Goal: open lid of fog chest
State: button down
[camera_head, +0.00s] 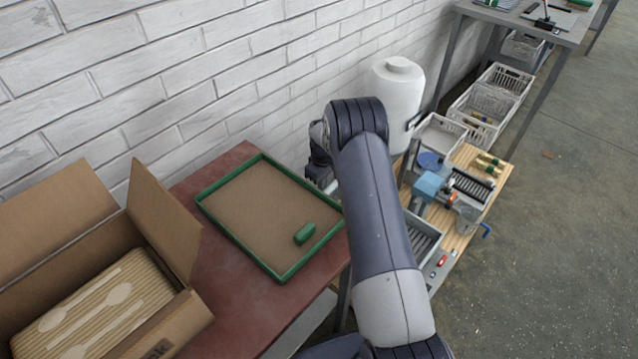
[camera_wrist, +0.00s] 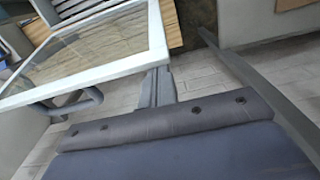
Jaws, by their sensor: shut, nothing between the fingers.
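My gripper (camera_wrist: 156,84) shows in the wrist view with its two fingers together and nothing between them. A glass panel in a white frame (camera_wrist: 158,38), which looks like the lid of the fog chest, spans the upper left of that view. The fingers appear close to its lower right edge; I cannot tell whether they touch. A grey curved bar (camera_wrist: 88,104) shows beneath the panel. Whether the lid is shut or raised is unclear. In the head view my arm hides most of its far end, and I cannot make out the chest there.
In the head view a green-rimmed tray (camera_head: 240,236) with a green block (camera_head: 304,234) lies on a red table (camera_head: 226,308). An open carton (camera_head: 166,222) stands left. A white tank (camera_head: 396,92) and a cluttered wooden bench (camera_head: 466,222) are right. A grey bar (camera_wrist: 250,85) crosses the wrist view's right.

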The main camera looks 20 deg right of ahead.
dwell(0.3)
notch_tip(320, 180, up, 11)
jog(key=p, duration=0.1)
jog(key=shift+f, duration=0.15)
dwell(0.4)
notch_tip(320, 180, down, 12)
jog(key=w+a, duration=0.1)
jog(key=shift+w+r+b, duration=0.25)
jog(key=shift+w+b, duration=0.1)
jog(key=shift+b, duration=0.1)
jog(key=shift+r, duration=0.1)
